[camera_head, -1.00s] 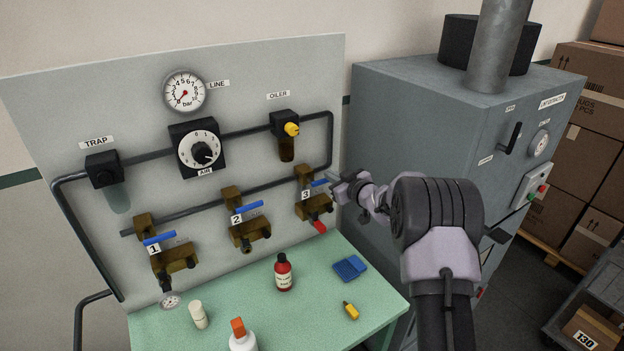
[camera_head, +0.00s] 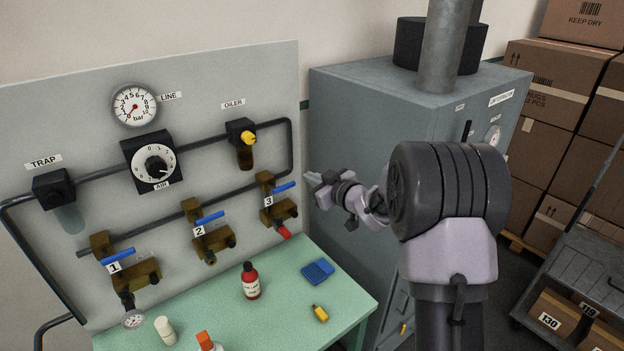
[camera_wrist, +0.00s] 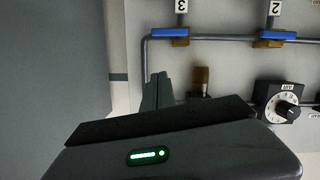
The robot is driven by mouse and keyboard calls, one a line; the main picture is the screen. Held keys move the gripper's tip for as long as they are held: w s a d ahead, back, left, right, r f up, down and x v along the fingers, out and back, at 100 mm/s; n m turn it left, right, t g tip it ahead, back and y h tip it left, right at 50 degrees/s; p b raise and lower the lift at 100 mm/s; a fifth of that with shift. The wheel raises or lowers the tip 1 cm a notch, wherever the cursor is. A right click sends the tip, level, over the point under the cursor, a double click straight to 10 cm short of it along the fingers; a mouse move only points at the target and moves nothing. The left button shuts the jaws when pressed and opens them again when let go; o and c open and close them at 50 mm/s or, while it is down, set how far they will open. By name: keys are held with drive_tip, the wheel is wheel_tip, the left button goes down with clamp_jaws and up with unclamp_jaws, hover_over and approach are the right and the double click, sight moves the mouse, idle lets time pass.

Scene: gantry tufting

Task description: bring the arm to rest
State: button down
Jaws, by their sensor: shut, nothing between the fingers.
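My gripper (camera_head: 312,183) is shut and empty. In the head view it is in the air at the right edge of the grey panel, to the right of valve 3 (camera_head: 278,203) and apart from it. My arm reaches up from the lower right, in front of the grey cabinet. In the wrist view my gripper's fingers (camera_wrist: 157,92) point toward the panel (camera_wrist: 215,70), with the pipe and blue valve handles (camera_wrist: 170,33) beyond. That view shows the panel upside down.
The grey cabinet (camera_head: 350,110) stands close behind my arm. The green table (camera_head: 200,315) below holds a red bottle (camera_head: 250,282), a blue pad (camera_head: 317,271), a yellow item (camera_head: 320,313) and a white cylinder (camera_head: 165,331). A cart (camera_head: 575,270) and stacked boxes (camera_head: 555,90) are at the right.

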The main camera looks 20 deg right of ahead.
drive_tip(key=s+d+f+m+g+h+b, duration=0.1)
drive_tip(key=s+m+g+h+b, duration=0.2)
drive_tip(key=s+b, duration=0.55)
drive_tip(key=s+f+m+h+b, duration=0.2)
drive_tip(key=s+m+h+b, duration=0.25)
drive_tip(key=s, duration=0.65)
drive_tip(key=s+a+f+m+g+y+b, duration=0.1)
drive_tip(key=s+a+f+g+b, duration=0.1)
drive_tip(key=s, duration=0.6)
drive_tip(key=s+a+f+m+g+y+b, duration=0.1)
drive_tip(key=s+a+f+y+b, duration=0.1)
drive_tip(key=s+a+f, duration=0.3)
drive_tip(key=s+a+f+m+g+y+b, duration=0.1)
drive_tip(key=s+f, duration=0.4)
drive_tip(key=s, duration=0.7)
drive_tip(key=shift+s+a+f+g+b, duration=0.15)
drive_tip(key=shift+a+g+b, duration=0.65)
drive_tip(key=shift+a+b, duration=0.35)
drive_tip(key=shift+a+y, duration=0.1)
drive_tip(key=shift+y, duration=0.15)
